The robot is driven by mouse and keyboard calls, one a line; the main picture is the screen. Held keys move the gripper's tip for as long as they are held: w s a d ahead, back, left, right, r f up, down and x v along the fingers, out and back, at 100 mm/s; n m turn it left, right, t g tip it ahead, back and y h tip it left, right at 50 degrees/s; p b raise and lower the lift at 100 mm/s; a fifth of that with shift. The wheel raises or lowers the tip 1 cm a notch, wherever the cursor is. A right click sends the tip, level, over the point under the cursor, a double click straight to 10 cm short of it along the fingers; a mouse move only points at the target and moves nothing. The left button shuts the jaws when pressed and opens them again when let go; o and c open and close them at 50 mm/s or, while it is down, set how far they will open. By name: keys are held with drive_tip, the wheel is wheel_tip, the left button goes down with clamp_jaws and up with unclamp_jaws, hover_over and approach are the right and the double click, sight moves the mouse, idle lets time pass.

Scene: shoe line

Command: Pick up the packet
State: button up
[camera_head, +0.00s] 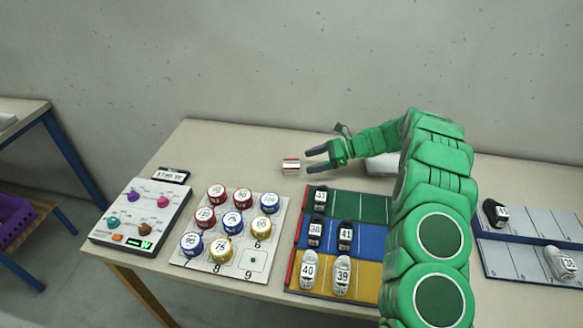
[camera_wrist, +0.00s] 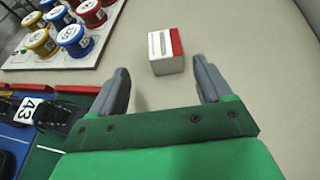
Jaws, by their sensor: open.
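The packet (camera_head: 291,166) is a small white box with red on it, lying on the table toward the back. In the wrist view the packet (camera_wrist: 166,52) shows a white top with a red stripe along its right side. My gripper (camera_head: 316,159) is open and empty, with its fingers pointing left at the packet. In the wrist view my gripper (camera_wrist: 158,78) has its two fingers spread wide. The packet sits just beyond the fingertips, roughly between their lines, and does not appear to touch either finger.
A board of numbered spools (camera_head: 257,250) stands left of the packet. A coloured rack (camera_head: 375,208) with several shoes lies in front of my gripper. A control panel (camera_head: 122,225) is at the far left, and a grey shoe rack (camera_head: 505,260) at the right. Bare table surrounds the packet.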

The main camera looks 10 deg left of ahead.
sight(296, 163)
drive_tip(key=shift+w+r+x, duration=0.1)
drive_tip(key=shift+w+x, duration=0.05)
drive_tip(key=shift+x, duration=1.1)
drive_tip(key=shift+w+r+x, duration=0.1)
drive_tip(key=shift+x, duration=1.2)
drive_tip(key=shift+w+r+x, duration=0.1)
drive_tip(key=shift+w+x, duration=0.05)
drive_tip(key=shift+x, duration=1.1)
drive_tip(key=shift+a, duration=0.15)
drive_tip(key=c, duration=1.1)
